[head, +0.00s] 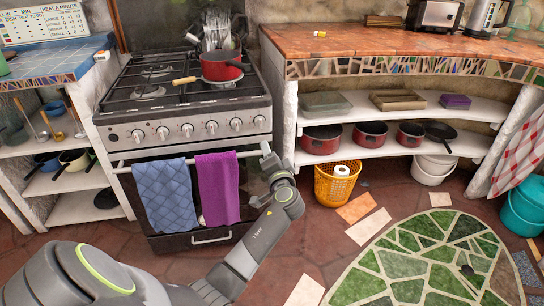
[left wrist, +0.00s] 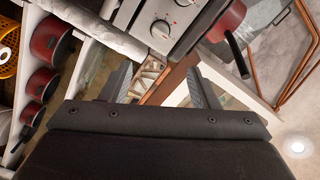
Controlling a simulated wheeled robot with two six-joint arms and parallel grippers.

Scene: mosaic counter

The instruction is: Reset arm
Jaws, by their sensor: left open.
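My left arm (head: 265,225) reaches up from the bottom of the head view. Its gripper (head: 270,164) is in front of the right end of the oven door handle; its fingers are hard to make out there, and I cannot tell whether it touches the handle. In the left wrist view the two fingers of my left gripper (left wrist: 157,78) stand apart with nothing held between them. The stove (head: 190,120) is just beyond the gripper. My right gripper is not in view.
A blue towel (head: 163,195) and a purple towel (head: 218,188) hang on the oven handle. A red pot (head: 221,68) sits on the stove. A yellow basket (head: 335,187) stands right of the arm, below the shelves. Floor around the green rug (head: 425,258) is mostly clear.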

